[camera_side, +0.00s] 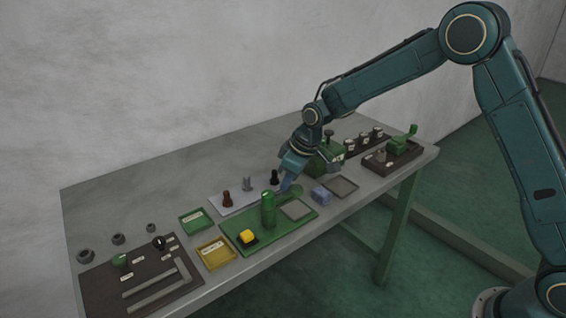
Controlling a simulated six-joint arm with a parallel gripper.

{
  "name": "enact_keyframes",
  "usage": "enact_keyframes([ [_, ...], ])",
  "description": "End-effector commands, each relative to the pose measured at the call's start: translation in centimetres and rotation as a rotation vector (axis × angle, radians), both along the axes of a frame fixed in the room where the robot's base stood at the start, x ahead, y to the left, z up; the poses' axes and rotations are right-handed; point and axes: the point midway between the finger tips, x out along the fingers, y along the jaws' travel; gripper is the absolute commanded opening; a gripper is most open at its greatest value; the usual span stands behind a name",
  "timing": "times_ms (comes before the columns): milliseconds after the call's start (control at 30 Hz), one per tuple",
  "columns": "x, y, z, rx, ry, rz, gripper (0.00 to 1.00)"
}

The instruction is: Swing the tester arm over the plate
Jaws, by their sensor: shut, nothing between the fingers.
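On a green base (233,228) stands an upright green cylinder (268,211). A flat grey square plate (297,209) lies to its right on the same base. A small rounded green piece (296,190) shows behind the plate, beside my fingertips; it may be the end of the tester arm, but the arm's full shape is hard to make out. My gripper (285,187) is shut and empty, pointing down just behind the cylinder and plate. I cannot tell whether it touches the green piece.
A yellow block (247,236) sits in front of the cylinder. A blue block (321,194) and dark tray (343,186) lie right. A green machine (325,160) stands close behind my wrist. Green (195,221) and yellow (215,252) trays lie left.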

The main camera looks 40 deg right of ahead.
Motion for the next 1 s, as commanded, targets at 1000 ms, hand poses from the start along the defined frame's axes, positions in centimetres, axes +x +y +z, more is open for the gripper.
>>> enact_keyframes([
  [1000,1.5,0.8,-0.1,-0.001,-0.001,-0.051,0.00],
])
